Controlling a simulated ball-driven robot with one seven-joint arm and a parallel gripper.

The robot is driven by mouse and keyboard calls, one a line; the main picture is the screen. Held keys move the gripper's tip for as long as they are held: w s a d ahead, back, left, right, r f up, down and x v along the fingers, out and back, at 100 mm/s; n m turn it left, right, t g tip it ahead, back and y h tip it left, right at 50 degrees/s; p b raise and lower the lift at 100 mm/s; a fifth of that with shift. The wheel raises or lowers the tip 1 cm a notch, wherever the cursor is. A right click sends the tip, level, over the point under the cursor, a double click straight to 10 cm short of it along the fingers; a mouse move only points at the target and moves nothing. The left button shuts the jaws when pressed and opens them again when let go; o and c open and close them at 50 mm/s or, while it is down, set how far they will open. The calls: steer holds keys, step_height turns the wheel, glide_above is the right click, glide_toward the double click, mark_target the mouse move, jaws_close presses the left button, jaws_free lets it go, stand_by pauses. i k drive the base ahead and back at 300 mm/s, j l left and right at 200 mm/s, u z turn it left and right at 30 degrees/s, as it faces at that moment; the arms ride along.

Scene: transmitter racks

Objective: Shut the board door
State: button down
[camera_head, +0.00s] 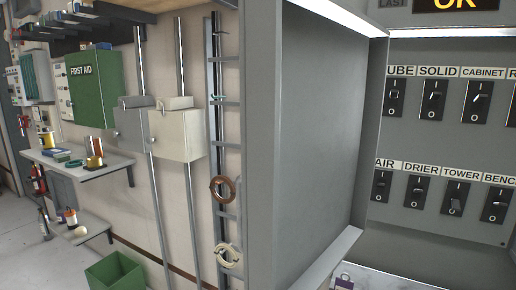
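The switch board (440,140) is at the right, set back inside a grey housing, with its front uncovered. Two rows of black rocker switches show, under labels such as SOLID, CABINET, DRIER and TOWER. A tall grey panel (318,140) stands at the board's left; I cannot tell whether it is the door or the housing's side wall. No door handle or hinge is clear. The right part of the board is cut off by the picture edge. My gripper is not in view.
Left of the housing, the wall carries conduits, a cream box (177,136), a vertical rack with a brown coil (222,189) and a green first aid cabinet (96,88). A shelf (110,166) juts out. A green bin (115,272) stands low. Floor shows at far left.

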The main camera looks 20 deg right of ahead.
mark_target(313, 76)
steer(key=i+j, duration=0.2)
steer(key=j, duration=0.15)
steer(key=i+j, duration=0.15)
steer(key=j, duration=0.2)
steer(key=i+j, duration=0.2)
steer(key=j, duration=0.15)
steer(key=i+j+z, duration=0.1)
steer(key=j, duration=0.25)
steer(key=i+j, duration=0.2)
steer(key=j, duration=0.15)
steer(key=i+j, duration=0.2)
steer(key=j, duration=0.2)
steer(key=j+z, duration=0.1)
steer(key=z, duration=0.35)
steer(key=j+z, duration=0.1)
steer(key=z, duration=0.4)
steer(key=j+z, duration=0.15)
steer(key=z, duration=0.3)
steer(key=j+u, duration=0.15)
steer(key=j, duration=0.3)
steer(key=i+j+u, duration=0.15)
steer(key=j, duration=0.3)
steer(key=i+j+u, duration=0.1)
steer(key=j, duration=0.3)
